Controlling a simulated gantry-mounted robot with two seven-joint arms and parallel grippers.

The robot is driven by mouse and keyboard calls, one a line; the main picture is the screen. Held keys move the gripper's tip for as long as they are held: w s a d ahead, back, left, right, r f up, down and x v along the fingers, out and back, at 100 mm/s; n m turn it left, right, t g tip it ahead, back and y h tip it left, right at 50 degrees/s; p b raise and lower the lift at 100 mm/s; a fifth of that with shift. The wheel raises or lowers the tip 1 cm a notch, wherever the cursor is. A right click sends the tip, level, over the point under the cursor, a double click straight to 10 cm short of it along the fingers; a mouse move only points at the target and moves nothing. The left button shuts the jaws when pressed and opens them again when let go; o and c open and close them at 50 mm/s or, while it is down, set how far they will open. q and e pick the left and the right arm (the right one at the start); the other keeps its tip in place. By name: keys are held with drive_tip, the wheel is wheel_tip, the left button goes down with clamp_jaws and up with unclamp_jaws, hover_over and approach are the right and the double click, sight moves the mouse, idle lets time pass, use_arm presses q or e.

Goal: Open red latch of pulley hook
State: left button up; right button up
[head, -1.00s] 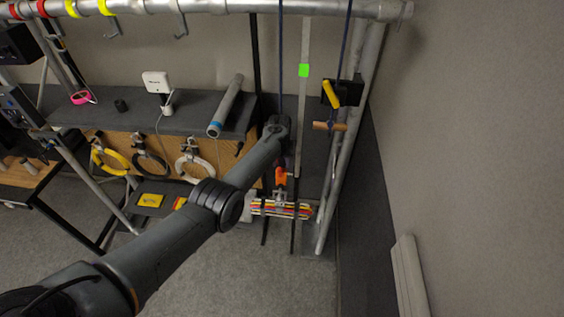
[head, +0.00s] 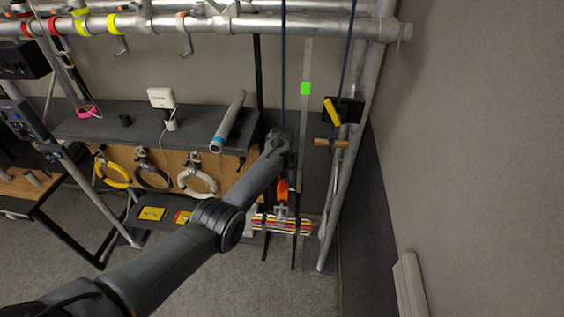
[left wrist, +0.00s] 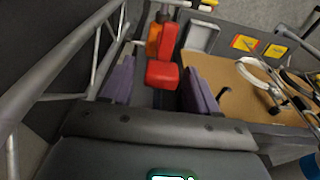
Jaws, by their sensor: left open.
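The pulley hook's orange body (head: 282,187) hangs just below my left wrist in the head view, above a striped bundle of cables. In the left wrist view its orange body (left wrist: 153,40) sits beside the red latch (left wrist: 162,74), which has a blocky lower end facing me. My left gripper (left wrist: 159,84) is open, with one purple finger on each side of the red latch. Gaps show between the latch and both fingers. In the head view my own arm hides most of the fingers. My right gripper is in neither view.
A dark rope (head: 283,75) runs down to the hook. A second rope carries a yellow-handled piece (head: 332,111) and a wooden bar (head: 331,143) to the right. Truss posts (head: 345,190) stand close on the right.

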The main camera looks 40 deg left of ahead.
use_arm(q)
drive_tip(key=r, duration=0.5)
drive_tip(key=s+r, duration=0.1)
drive_tip(key=r, duration=0.2)
drive_tip(key=shift+d+r, duration=0.2)
drive_tip(key=shift+d, duration=0.15)
drive_tip(key=shift+s+d+f, duration=0.1)
drive_tip(key=shift+s+f, duration=0.05)
drive_tip(key=shift+f, duration=0.15)
drive_tip(key=s+d+f+m+t+y+p, duration=0.1)
drive_tip(key=s+d+f+m, duration=0.2)
drive_tip(key=s+d+f, duration=0.3)
drive_tip(key=s+d+f+m+p, duration=0.2)
drive_tip(key=s+d+f, duration=0.3)
drive_tip(key=s, duration=0.4)
drive_tip(key=s+d+r+m, duration=0.1)
drive_tip(key=s+d+r, duration=0.1)
drive_tip(key=s+d, duration=0.3)
drive_tip(key=s+d+r+m+t+h+p, duration=0.1)
drive_tip(key=s+d+r, duration=0.2)
drive_tip(key=s, duration=0.7)
drive_tip(key=s+d+r+m+h+p, duration=0.1)
drive_tip(key=s+d+r+m, duration=0.1)
drive_tip(key=s+d, duration=0.5)
drive_tip(key=shift+s+d+r, duration=0.3)
drive_tip(key=shift+s+r, duration=0.05)
drive_tip(key=shift+r, duration=0.25)
